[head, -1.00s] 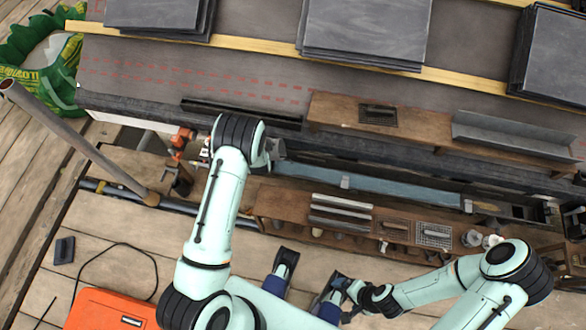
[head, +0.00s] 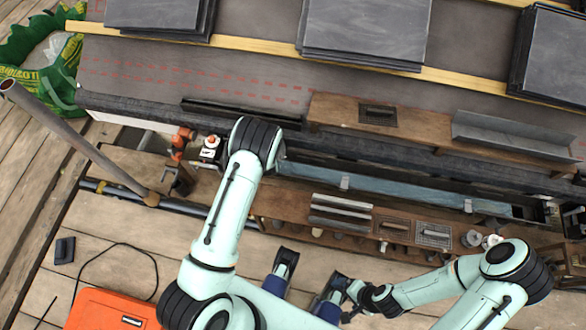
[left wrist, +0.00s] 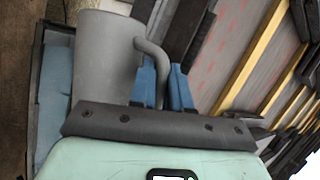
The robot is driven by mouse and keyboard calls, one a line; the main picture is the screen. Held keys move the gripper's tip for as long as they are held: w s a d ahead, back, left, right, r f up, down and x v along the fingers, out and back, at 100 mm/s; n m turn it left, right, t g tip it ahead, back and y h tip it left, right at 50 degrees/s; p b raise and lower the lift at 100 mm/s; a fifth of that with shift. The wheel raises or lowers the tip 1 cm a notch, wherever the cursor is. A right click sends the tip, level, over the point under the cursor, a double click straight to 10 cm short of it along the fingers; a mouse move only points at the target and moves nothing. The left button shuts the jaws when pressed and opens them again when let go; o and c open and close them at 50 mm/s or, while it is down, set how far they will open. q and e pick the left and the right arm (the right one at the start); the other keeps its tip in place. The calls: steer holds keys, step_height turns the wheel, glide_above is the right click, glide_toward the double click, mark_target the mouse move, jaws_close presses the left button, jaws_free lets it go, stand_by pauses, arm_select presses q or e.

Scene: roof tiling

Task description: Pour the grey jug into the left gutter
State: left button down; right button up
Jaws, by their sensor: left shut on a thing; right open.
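The grey jug (left wrist: 100,55) fills the left part of the left wrist view, its curved handle on its right side. My left gripper (left wrist: 163,78) is shut on that handle with its blue fingers. The jug's inside and any content are hidden. In the head view my left arm hides the jug and that gripper. A long gutter with a bluish inside (head: 395,190) runs along the roof's lower edge, right of my left arm; a bluish strip (left wrist: 52,105) shows beside the jug. My right gripper (head: 312,270) is open and empty over the deck.
Slate stacks (head: 365,35) lie on the roof above. A wooden shelf (head: 420,125) bears a grey metal angle piece (head: 510,135). A lower shelf (head: 275,205) holds metal strips and small items. A slanting pole (head: 80,140) and an orange case (head: 108,310) are at left.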

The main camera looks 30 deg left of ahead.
arm_select(q)
steer(key=shift+w+d+f+m+y, duration=0.1)
steer(key=shift+w+d+m+y, duration=0.15)
steer(key=shift+d+y, duration=0.15)
steer(key=shift+w+d+f+m+y, duration=0.1)
steer(key=shift+d+m+y, duration=0.2)
steer(key=shift+d, duration=0.1)
arm_select(e)
steer(key=shift+w+f, duration=0.1)
steer(key=shift+f, duration=0.05)
stand_by(0.5)
arm_select(q)
steer(key=shift+w+d+r+m+y+b, duration=0.15)
steer(key=shift+d+r+m+y+b, duration=0.2)
steer(key=shift+d, duration=0.25)
arm_select(e)
steer(key=shift+f, duration=0.1)
